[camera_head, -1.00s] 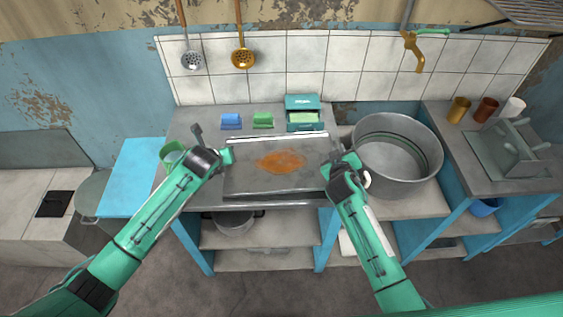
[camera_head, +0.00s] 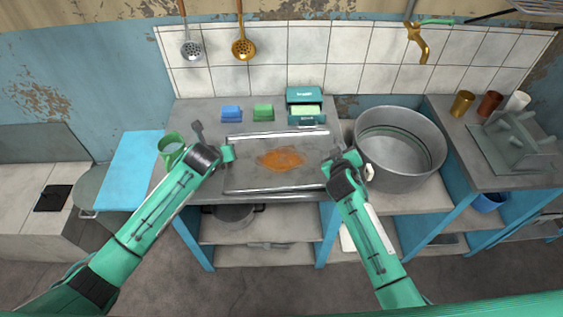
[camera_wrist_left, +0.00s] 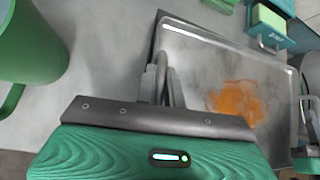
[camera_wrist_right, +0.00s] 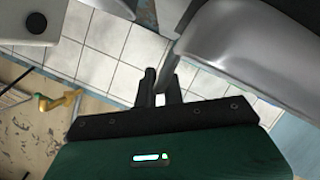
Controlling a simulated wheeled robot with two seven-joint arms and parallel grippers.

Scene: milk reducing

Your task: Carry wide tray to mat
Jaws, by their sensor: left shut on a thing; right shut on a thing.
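The wide grey metal tray (camera_head: 250,176) is level or nearly so above the middle counter, with an orange-brown patch in its middle. I cannot tell whether its underside touches the counter. My left gripper (camera_head: 230,153) is shut on its left side; the left wrist view shows the fingers (camera_wrist_left: 162,88) at the tray's edge (camera_wrist_left: 190,75). My right gripper (camera_head: 333,161) is shut at its right side; in the right wrist view its fingers (camera_wrist_right: 160,88) are together, and what they hold is hard to make out. A light blue flat surface, possibly the mat (camera_head: 132,170), lies left of the counter.
A green mug (camera_head: 171,148) stands close beside my left gripper. A large grey pot (camera_head: 402,150) stands just right of my right gripper. Blue (camera_head: 231,113) and green (camera_head: 263,112) blocks and a teal box (camera_head: 305,104) stand behind the tray. Several cups are at far right.

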